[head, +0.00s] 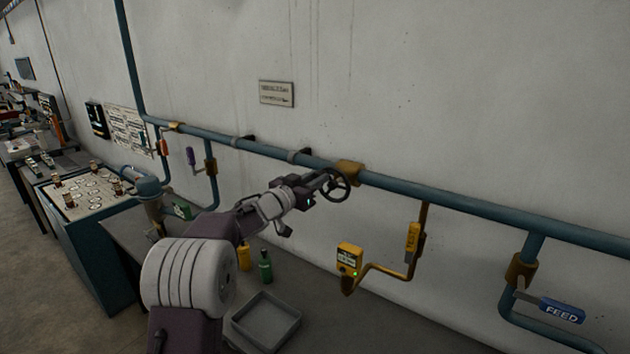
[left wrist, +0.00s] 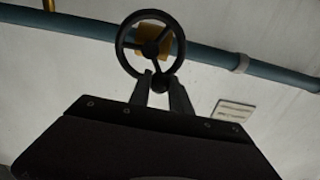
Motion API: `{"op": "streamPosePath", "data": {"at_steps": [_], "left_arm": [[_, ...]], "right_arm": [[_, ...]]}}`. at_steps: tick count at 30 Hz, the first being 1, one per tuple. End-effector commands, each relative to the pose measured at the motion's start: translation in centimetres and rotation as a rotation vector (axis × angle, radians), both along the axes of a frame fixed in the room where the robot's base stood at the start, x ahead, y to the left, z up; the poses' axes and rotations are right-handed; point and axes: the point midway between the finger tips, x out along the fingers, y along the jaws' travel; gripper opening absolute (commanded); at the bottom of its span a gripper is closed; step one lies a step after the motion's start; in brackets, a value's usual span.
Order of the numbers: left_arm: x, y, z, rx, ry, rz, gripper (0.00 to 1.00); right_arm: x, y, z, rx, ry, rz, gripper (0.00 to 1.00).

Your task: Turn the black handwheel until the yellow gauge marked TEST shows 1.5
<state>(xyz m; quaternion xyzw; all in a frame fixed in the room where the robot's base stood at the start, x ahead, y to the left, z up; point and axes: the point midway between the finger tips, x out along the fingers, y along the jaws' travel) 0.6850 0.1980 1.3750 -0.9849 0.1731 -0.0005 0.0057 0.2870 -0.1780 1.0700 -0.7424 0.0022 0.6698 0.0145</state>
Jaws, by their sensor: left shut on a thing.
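The black handwheel (head: 337,184) sits on a brass-coloured valve body (head: 350,170) on the blue wall pipe. My left gripper (head: 322,183) reaches it from the left in the head view. In the left wrist view, the left gripper (left wrist: 160,84) is shut on the lower rim of the handwheel (left wrist: 151,45). The yellow gauge (head: 348,258) stands on a yellow pipe below and right of the wheel, with a small green light. Its lettering and reading are too small to make out. My right gripper is in neither view.
The blue pipe (head: 455,202) runs along the wall. A grey tray (head: 266,322), a green bottle (head: 265,266) and a yellow bottle (head: 244,257) stand on the bench below my arm.

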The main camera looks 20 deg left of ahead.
Motion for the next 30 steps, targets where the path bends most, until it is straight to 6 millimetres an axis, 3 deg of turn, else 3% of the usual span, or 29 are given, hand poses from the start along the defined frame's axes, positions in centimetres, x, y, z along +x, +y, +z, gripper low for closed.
{"op": "streamPosePath", "data": {"at_steps": [30], "left_arm": [[-1.2, -3.4, 0.1, 0.819, -0.3, -0.003, 0.0]], "right_arm": [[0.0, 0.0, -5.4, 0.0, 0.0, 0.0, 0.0]]}}
